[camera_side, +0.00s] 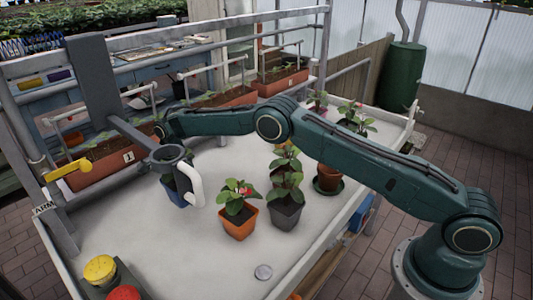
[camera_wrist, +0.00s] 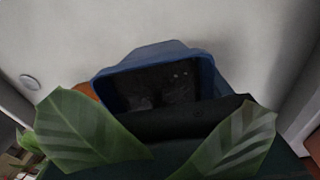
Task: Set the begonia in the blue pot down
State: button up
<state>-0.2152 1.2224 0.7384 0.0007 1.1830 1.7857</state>
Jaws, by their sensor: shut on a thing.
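The blue pot (camera_side: 175,195) with green leaves hangs at my gripper (camera_side: 184,172), low over the pale bench at its left-centre; I cannot tell whether its base touches the bench. My gripper is shut on the pot and partly hides it and the plant in the side view. In the wrist view, the blue pot (camera_wrist: 204,75) shows its rim and dark soil, with striped begonia leaves (camera_wrist: 85,125) in front. No flower of this plant shows.
An orange pot (camera_side: 238,225) with a red-flowered plant and a grey pot (camera_side: 286,212) stand to the right. A terracotta pot (camera_side: 328,178) sits behind them. Long planters (camera_side: 115,162) line the back edge. A small round disc (camera_side: 263,272) lies in front.

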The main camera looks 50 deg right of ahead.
jog(key=shift+f, duration=2.95)
jog(key=shift+f, duration=0.15)
jog(key=o, duration=1.2)
jog(key=shift+c, duration=0.2)
notch_tip(320, 180, up, 12)
jog(key=shift+r, duration=0.1)
